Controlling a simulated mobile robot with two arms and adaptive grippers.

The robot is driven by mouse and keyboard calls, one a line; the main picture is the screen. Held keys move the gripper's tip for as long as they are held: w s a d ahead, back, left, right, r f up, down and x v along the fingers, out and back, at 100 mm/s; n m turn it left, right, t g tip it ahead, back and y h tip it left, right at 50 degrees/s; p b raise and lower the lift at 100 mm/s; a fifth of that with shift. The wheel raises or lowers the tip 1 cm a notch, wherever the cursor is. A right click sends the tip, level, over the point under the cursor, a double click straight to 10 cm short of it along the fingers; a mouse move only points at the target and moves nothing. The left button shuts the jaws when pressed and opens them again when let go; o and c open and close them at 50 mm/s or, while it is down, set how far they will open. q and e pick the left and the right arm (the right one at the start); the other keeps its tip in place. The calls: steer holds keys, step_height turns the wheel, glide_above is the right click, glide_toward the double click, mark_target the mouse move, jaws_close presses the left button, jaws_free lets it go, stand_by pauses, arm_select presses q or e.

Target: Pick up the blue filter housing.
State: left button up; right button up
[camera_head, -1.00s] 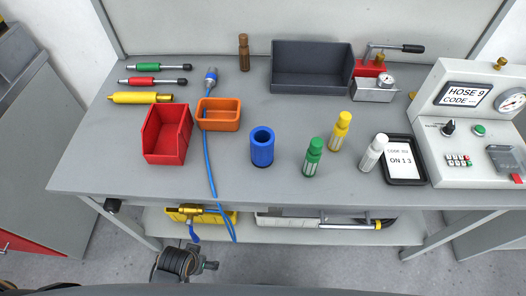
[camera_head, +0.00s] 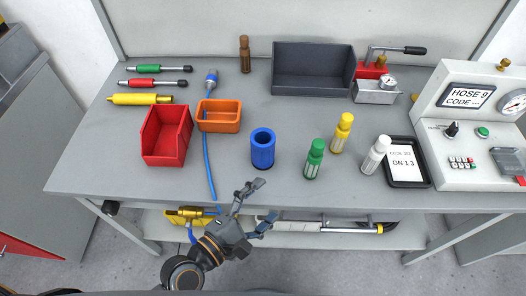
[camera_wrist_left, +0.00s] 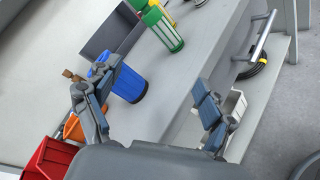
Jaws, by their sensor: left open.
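The blue filter housing (camera_head: 262,150) is a hollow blue cylinder standing upright near the front middle of the grey table. My left gripper (camera_head: 262,203) is open and empty at the table's front edge, just in front of the housing and apart from it. In the left wrist view the housing (camera_wrist_left: 130,84) shows beyond the spread fingers (camera_wrist_left: 155,100), nearer the left finger, which covers part of it. My right gripper is not in view.
A green-capped bottle (camera_head: 314,158) stands close right of the housing, with yellow (camera_head: 342,132) and white (camera_head: 375,155) ones beyond. An orange bin (camera_head: 219,116) and red bin (camera_head: 167,135) are to the left. A blue hose (camera_head: 209,165) runs over the front edge.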

mark_target(259, 158)
arm_select(q)
steer(key=w+a+n+t+y, duration=0.2)
steer(key=a+n+t+y, duration=0.25)
steer(key=n, duration=1.05)
steer(key=shift+n+y, duration=0.25)
steer(key=shift+n, duration=0.15)
steer(key=p+x, duration=0.1)
steer(key=x, duration=0.1)
steer(key=p+x, duration=0.1)
steer(key=x, duration=0.5)
steer(key=shift+w+f+p, duration=0.1)
steer(key=shift+f+p, duration=0.3)
steer(key=x, duration=0.1)
steer(key=p+x, duration=0.1)
steer(key=x, duration=0.3)
steer(key=shift+a+r+p, duration=0.2)
steer(key=shift+r+p, duration=0.05)
steer(key=shift+p, duration=0.15)
steer(key=shift+w+f, duration=0.1)
steer(key=shift+w, duration=0.1)
steer(key=shift+c, duration=0.9)
steer(key=c, duration=1.4)
jaws_close()
steer(key=shift+r, duration=0.2)
